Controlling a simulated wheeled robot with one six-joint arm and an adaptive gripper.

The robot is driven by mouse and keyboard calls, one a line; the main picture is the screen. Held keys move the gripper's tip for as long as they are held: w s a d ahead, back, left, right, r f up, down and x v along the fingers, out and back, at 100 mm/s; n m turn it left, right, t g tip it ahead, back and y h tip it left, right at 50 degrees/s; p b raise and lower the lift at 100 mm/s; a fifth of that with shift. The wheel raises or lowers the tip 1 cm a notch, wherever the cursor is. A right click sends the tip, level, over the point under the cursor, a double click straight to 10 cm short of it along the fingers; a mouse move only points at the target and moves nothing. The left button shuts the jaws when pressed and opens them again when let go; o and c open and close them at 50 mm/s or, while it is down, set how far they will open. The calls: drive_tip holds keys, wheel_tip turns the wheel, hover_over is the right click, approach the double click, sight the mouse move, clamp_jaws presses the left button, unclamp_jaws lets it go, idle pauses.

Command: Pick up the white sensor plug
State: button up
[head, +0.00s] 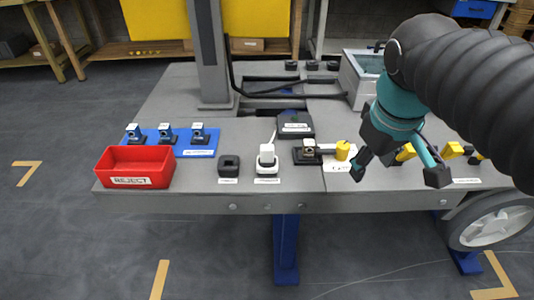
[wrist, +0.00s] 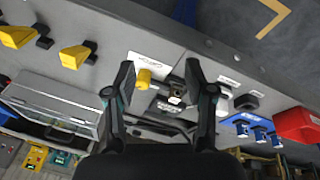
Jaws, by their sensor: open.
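The white sensor plug (head: 267,153) stands upright on a white base near the front edge of the bench, with a pale cable running up behind it. In the wrist view a white piece (wrist: 225,94) just right of the right finger looks like it, partly hidden. My gripper (head: 398,172) is open and empty, above the bench front and well to the right of the plug. In the wrist view its fingers (wrist: 160,72) are spread, with a yellow knob and a dark bracket showing beyond them.
A yellow knob (head: 342,150) and a dark block (head: 307,152) stand right of the plug. A black block (head: 229,166) is close on its left. Further left are a red REJECT bin (head: 136,167) and a blue mat (head: 196,152) with several blue parts. A grey post (head: 210,60) rises behind.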

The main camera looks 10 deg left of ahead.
drive_tip(key=w+a+r+n+g+h, duration=0.1)
drive_tip(key=w+a+r+n, duration=0.1)
drive_tip(key=w+a+n, duration=0.3)
drive_tip(key=w+a+r+n+g+h, duration=0.1)
drive_tip(key=a+r+n, duration=0.1)
drive_tip(key=a, duration=0.5)
drive_tip(key=n+h, duration=0.2)
drive_tip(key=n, duration=0.4)
approach(266, 147)
drive_tip(key=x, duration=0.1)
drive_tip(key=b+x, duration=0.1)
drive_tip(key=x, duration=0.3)
drive_tip(key=shift+s+a+f+b, duration=0.25)
drive_tip(key=shift+a+b, duration=0.05)
drive_tip(key=shift+b, duration=0.05)
drive_tip(key=shift+w+d+b+x, duration=0.1)
drive_tip(key=shift+d+b+x, duration=0.1)
drive_tip(key=shift+x, duration=1.25)
drive_tip(key=shift+w+d+b+x, duration=0.1)
drive_tip(key=shift+b+x, duration=0.05)
drive_tip(key=shift+x, duration=1.25)
drive_tip(key=shift+r, duration=0.1)
clamp_jaws()
